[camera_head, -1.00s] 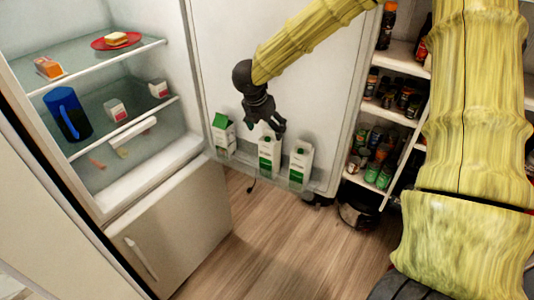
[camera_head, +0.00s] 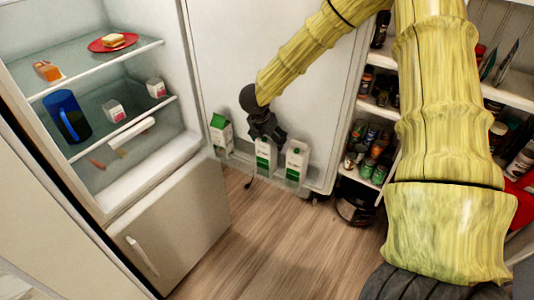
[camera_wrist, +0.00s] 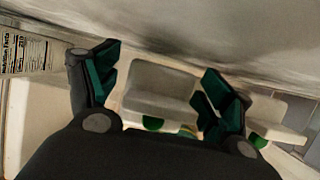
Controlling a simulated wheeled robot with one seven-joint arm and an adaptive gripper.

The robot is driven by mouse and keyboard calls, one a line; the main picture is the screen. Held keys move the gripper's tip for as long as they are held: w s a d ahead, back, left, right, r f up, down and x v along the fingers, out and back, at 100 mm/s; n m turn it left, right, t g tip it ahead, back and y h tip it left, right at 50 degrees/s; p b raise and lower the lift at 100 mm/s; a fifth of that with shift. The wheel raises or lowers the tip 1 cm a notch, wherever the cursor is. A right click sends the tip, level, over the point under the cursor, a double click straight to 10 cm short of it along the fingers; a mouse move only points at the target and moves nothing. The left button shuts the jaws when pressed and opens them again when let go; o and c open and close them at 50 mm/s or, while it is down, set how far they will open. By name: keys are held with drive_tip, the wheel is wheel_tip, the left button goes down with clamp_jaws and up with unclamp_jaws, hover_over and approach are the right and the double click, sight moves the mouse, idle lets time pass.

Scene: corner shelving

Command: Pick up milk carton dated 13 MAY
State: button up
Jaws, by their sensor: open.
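Three white-and-green milk cartons stand in the door rack of the open fridge: a left carton (camera_head: 221,133), a middle carton (camera_head: 264,161) and a right carton (camera_head: 296,161). No date is readable on any of them. My gripper (camera_head: 270,139) is open at the top of the middle carton and hides part of it. In the wrist view, my spread fingers (camera_wrist: 160,82) have the middle carton's white top (camera_wrist: 158,95) between them, with gaps at the sides. The right carton (camera_wrist: 277,115) shows beyond the right finger. A printed nutrition panel on the left carton (camera_wrist: 24,54) shows at the left edge.
The fridge door (camera_head: 225,70) rises close behind the cartons. Fridge shelves at left hold a blue jug (camera_head: 67,115), a red plate (camera_head: 95,47) and small cartons. Shelving with jars (camera_head: 365,150) stands right of the door. The wooden floor (camera_head: 275,235) in front is clear.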

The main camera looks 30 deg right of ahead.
drive_tip(key=shift+w+d+f, duration=0.1)
drive_tip(key=shift+f, duration=0.2)
clamp_jaws()
